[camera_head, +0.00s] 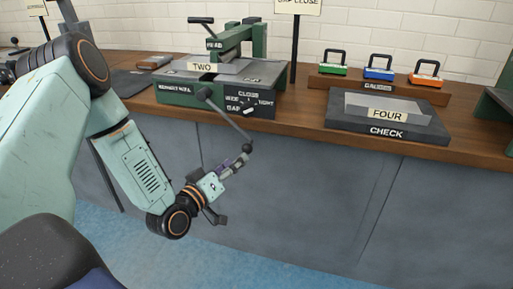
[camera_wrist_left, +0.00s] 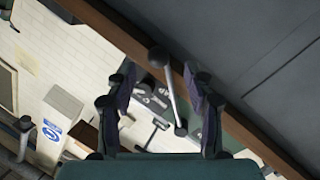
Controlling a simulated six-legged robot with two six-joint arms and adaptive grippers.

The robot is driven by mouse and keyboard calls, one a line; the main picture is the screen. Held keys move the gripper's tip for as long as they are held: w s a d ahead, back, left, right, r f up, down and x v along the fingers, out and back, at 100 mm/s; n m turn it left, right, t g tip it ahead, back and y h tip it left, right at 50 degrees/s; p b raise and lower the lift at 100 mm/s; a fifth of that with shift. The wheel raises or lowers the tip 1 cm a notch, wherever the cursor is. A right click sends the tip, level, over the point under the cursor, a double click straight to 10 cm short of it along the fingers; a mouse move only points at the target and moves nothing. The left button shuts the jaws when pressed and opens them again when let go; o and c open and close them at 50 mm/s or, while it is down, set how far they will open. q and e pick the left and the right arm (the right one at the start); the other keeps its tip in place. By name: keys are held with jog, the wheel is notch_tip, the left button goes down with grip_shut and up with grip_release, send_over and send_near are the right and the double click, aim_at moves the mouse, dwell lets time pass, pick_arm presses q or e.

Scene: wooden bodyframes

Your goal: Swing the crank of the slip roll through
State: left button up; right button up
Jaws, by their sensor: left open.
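The slip roll (camera_head: 228,72) is a green and dark grey machine on the wooden bench, with a "TWO" label on its top. Its crank (camera_head: 226,120) is a thin grey arm on the front, slanting down to the right from a round hub to a dark knob (camera_head: 247,148) in front of the bench edge. My left gripper (camera_head: 238,162) is open, just below and left of the knob. In the left wrist view the crank rod (camera_wrist_left: 168,95) shows between the two spread fingers; I cannot tell whether they touch it. My right gripper is out of view.
A dark "CHECK" plate (camera_head: 388,118) marked "FOUR" lies to the right on the bench. Behind it, a wooden rack (camera_head: 380,86) holds green, blue and orange handled blocks. The grey bench front (camera_head: 310,185) is close beyond my left gripper. The blue floor (camera_head: 230,265) is clear.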

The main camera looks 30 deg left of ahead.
aim_at(244, 151)
pick_arm(q)
jog(key=shift+r, duration=0.3)
jog(key=shift+w, duration=0.15)
jog(key=w+b, duration=0.3)
jog(key=w, duration=0.3)
jog(key=shift+w, duration=0.5)
jog(key=c, duration=0.3)
grip_shut()
